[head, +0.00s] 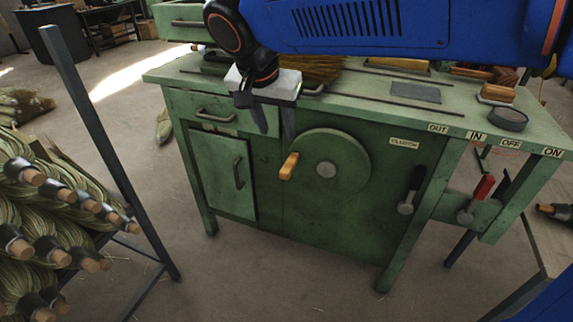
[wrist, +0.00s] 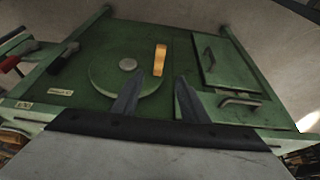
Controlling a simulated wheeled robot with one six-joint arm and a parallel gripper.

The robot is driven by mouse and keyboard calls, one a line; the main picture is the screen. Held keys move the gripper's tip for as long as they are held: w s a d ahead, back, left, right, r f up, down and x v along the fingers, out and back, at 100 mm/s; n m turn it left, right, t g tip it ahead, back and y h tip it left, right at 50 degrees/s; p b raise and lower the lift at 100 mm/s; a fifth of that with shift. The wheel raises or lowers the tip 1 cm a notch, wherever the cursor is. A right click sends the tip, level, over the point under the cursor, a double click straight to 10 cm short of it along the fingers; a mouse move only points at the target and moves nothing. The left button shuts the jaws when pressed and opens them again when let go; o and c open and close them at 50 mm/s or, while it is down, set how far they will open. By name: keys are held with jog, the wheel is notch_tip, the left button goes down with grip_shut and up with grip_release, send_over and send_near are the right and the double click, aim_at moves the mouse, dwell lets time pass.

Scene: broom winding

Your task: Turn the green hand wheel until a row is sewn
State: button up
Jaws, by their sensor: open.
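The green hand wheel (head: 340,180) is a round disc on the front panel of the green machine. Its wooden handle (head: 289,166) sticks out at the wheel's left edge. My gripper (head: 277,135) is open and empty, pointing down above and a little left of the handle. In the wrist view the wheel (wrist: 118,80) and the handle (wrist: 160,59) lie beyond my gripper (wrist: 158,85), with the handle showing between the two fingers and apart from them. A broom (head: 310,68) lies on the machine top behind my gripper, partly hidden by my arm.
A red-handled lever (head: 476,200) and a black-handled lever (head: 411,191) sit right of the wheel. A cabinet door (head: 222,172) with a handle is on the left. A rack of brooms (head: 60,215) stands at the left. The floor in front of the machine is clear.

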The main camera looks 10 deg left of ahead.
aim_at(287, 167)
jog(key=x, duration=1.7)
jog(key=shift+f, duration=0.2)
grip_shut()
